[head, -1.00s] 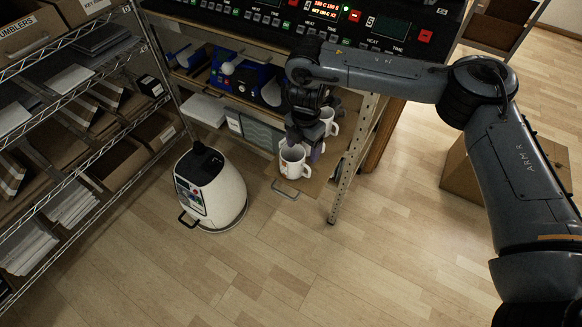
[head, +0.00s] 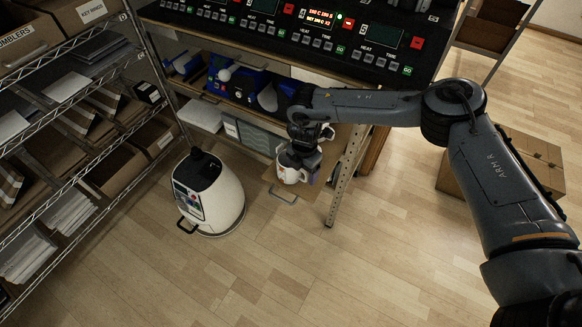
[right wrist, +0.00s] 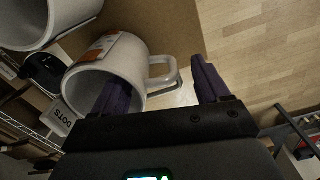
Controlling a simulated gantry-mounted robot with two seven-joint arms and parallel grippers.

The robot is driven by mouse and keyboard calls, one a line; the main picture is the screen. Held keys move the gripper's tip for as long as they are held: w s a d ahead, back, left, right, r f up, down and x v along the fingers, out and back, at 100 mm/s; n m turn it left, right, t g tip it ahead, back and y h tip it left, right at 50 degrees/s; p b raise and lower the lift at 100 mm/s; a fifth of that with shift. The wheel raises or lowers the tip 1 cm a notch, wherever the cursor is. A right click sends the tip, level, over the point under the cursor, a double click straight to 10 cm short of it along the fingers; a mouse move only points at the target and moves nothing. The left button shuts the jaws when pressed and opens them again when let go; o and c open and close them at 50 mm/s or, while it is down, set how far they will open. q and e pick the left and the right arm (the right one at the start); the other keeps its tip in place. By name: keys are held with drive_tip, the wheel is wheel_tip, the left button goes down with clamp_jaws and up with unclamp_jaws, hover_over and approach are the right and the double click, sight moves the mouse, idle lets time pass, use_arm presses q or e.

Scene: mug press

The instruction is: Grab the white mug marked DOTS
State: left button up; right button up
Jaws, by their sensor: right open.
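A white mug (head: 289,175) with an orange-and-white label stands on a pulled-out brown board under the machine. In the right wrist view the same mug (right wrist: 128,62) has its handle toward the right. A white tag reading DOTS (right wrist: 66,117) shows beside its rim. My right gripper (right wrist: 160,72) is open at the mug. One purple finger overlaps the mug's opening; whether it is inside is hard to tell. The other is beyond the handle. In the head view the right gripper (head: 303,163) covers part of the mug. My left gripper is not in view.
A second white mug (right wrist: 45,20) is close by in the right wrist view. The board (head: 310,192) has a front handle, with a perforated metal leg (head: 345,180) to its right. A white-and-black machine (head: 207,195) stands on the floor left. The floor in front is clear.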

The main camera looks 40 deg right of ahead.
drive_tip(key=shift+f, duration=0.4)
drive_tip(key=shift+r, duration=0.1)
drive_tip(key=c, duration=1.3)
drive_tip(key=shift+r, duration=0.1)
drive_tip(key=shift+c, duration=0.2)
